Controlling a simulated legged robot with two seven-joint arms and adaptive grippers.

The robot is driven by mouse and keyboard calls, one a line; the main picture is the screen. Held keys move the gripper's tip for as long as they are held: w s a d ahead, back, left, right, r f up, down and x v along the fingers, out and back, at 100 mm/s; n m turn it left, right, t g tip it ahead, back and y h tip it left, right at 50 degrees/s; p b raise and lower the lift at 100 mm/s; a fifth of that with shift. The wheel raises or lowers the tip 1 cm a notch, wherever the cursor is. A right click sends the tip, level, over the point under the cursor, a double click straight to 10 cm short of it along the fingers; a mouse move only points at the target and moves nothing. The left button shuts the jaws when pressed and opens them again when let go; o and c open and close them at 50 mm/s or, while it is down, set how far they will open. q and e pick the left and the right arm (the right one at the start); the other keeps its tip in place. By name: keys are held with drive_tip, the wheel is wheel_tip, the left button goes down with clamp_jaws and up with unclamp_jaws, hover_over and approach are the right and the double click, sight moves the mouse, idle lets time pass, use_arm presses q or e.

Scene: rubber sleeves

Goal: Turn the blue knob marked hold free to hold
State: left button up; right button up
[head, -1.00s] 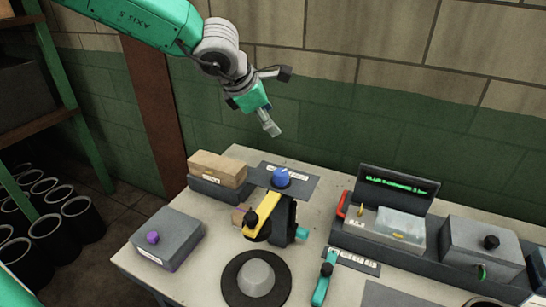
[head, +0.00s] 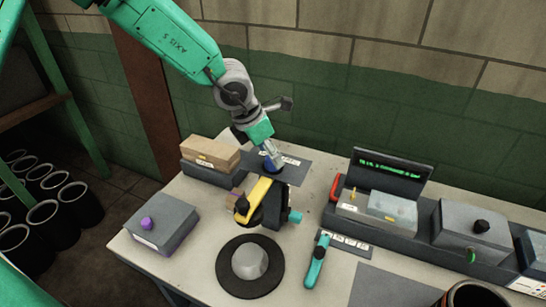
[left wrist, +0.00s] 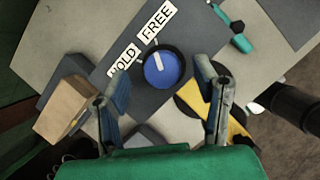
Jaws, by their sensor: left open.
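The blue knob (head: 268,166) sits on a dark grey plate (head: 292,172) at the back of the table, partly hidden by my left gripper (head: 281,135). In the left wrist view the knob (left wrist: 161,72) is round with a white pointer line, in a black ring. The pointer is turned up and slightly left, toward the FREE label (left wrist: 158,20). The HOLD label (left wrist: 123,60) is to its left, partly covered by a finger. My left gripper (left wrist: 163,80) is open and empty, its fingers spread on either side of the knob; contact is not visible. My right gripper is not in view.
A cardboard-coloured box (head: 210,152) stands left of the plate. A yellow-armed device (head: 258,198) is just in front of the knob. A purple-knobbed grey box (head: 160,225), a dark disc (head: 227,283) and a teal-handled tool (head: 316,262) lie nearer. Equipment with a screen (head: 392,172) stands right.

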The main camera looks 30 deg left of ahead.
use_arm(q)
drive_tip(key=shift+x, duration=1.15)
drive_tip(key=c, duration=1.1)
drive_tip(key=shift+c, duration=0.2)
